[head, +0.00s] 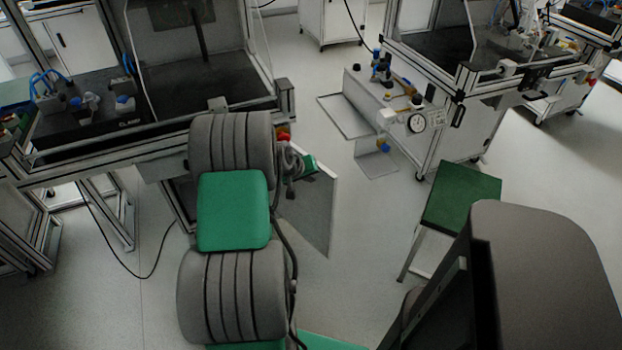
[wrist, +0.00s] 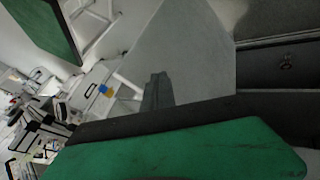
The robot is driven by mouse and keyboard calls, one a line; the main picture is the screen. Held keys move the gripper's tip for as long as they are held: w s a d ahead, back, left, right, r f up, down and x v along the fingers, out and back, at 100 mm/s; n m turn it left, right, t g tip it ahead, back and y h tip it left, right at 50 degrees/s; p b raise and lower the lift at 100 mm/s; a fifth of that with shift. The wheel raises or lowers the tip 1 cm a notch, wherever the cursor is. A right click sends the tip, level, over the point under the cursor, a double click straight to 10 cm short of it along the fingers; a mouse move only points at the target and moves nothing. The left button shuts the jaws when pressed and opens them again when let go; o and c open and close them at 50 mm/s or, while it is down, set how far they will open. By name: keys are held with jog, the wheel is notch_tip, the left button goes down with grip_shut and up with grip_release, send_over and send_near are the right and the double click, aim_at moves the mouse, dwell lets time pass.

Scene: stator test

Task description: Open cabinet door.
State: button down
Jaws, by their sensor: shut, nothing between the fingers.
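The cabinet door is a flat grey panel (head: 318,212) under the workstation at the left in the head view. It stands swung out at an angle from the cabinet. In the wrist view the door (wrist: 190,50) fills the upper middle, with the dark cabinet opening (wrist: 275,75) to its right. My gripper (wrist: 157,90) shows there as shut dark grey fingers in front of the door's face, with nothing held. I cannot tell whether they touch the door. In the head view my arm hides most of the hand and the cabinet front.
The workstation frame (head: 100,160) is above the cabinet. A green-topped stool (head: 462,197) stands to the right, and a second workstation with a gauge (head: 417,122) and a grey tray (head: 345,117) is behind it. Grey floor lies open between the door and stool.

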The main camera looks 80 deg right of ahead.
jog(key=w+a+r+p, duration=0.2)
jog(key=a+r, duration=0.6)
jog(key=a, duration=0.2)
jog(key=w+a+r+n+t+y+p, duration=0.1)
jog(key=w+a+r+n+t+p, duration=0.1)
jog(key=w+a+r, duration=0.35)
jog(key=w+a+r+n+t+y+p, duration=0.1)
jog(key=w+a+r+n+p, duration=0.15)
jog(key=w+a, duration=0.55)
jog(key=w+a+r+n+t+y+p, duration=0.1)
jog(key=w+a+r+t, duration=0.1)
jog(key=w+a+r, duration=0.4)
jog(key=a+r+n+y+p, duration=0.2)
jog(key=a+r+n, duration=0.1)
jog(key=a, duration=1.1)
jog(key=a+r+n+y+p, duration=0.2)
jog(key=a+r+n+p, duration=0.1)
jog(key=a, duration=1.1)
jog(key=shift+s+r+n+t, duration=0.15)
jog(key=shift+r+n+t, duration=0.15)
jog(key=shift+r+n, duration=0.45)
